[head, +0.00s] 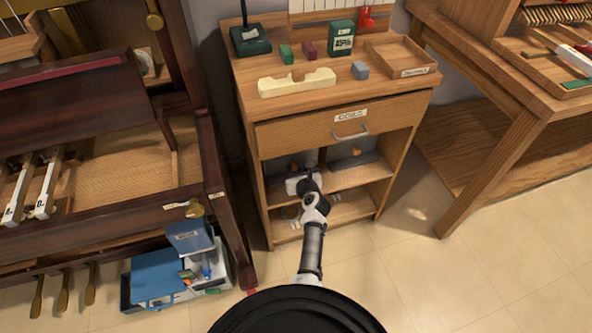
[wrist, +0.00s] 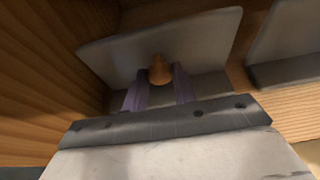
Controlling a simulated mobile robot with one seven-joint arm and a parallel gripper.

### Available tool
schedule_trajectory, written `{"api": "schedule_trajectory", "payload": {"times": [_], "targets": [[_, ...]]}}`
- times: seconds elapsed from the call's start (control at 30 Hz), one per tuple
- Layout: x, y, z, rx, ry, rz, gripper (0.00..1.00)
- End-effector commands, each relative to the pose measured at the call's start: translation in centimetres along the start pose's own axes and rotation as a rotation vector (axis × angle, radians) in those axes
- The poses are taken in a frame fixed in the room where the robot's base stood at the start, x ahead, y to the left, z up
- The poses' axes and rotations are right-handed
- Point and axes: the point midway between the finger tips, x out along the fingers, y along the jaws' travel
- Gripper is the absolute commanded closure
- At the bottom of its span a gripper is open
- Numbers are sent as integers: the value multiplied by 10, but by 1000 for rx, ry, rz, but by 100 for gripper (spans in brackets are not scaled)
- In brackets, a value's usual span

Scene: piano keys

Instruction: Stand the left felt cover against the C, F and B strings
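The left felt cover (wrist: 205,38) is a grey angled piece with an orange-brown knob (wrist: 160,70), inside the shelf cabinet. My gripper (wrist: 160,82) reaches into the open upper shelf space, and its two purple fingers press close on both sides of the knob. In the head view my gripper (head: 300,184) hides most of this cover. A second grey felt cover (head: 368,158) with a similar knob stands to the right on the same shelf; part of it also shows in the wrist view (wrist: 290,65). The strings cannot be made out.
The cabinet's wooden side wall (wrist: 40,75) is close on the left in the wrist view. A drawer (head: 300,132) lies just above the shelf opening. A wooden bench (head: 500,90) stands right. Floor between is clear.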

Motion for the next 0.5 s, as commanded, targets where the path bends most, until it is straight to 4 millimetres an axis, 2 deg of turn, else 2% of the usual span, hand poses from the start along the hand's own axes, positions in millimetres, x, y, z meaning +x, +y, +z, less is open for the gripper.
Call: {"api": "schedule_trajectory", "payload": {"times": [0.03,0.1,0.5], "targets": [[0,0,0,0,0,0,94],[0,0,1,0,-1,0,100],[-5,0,15,0,-1,-1,100]]}}
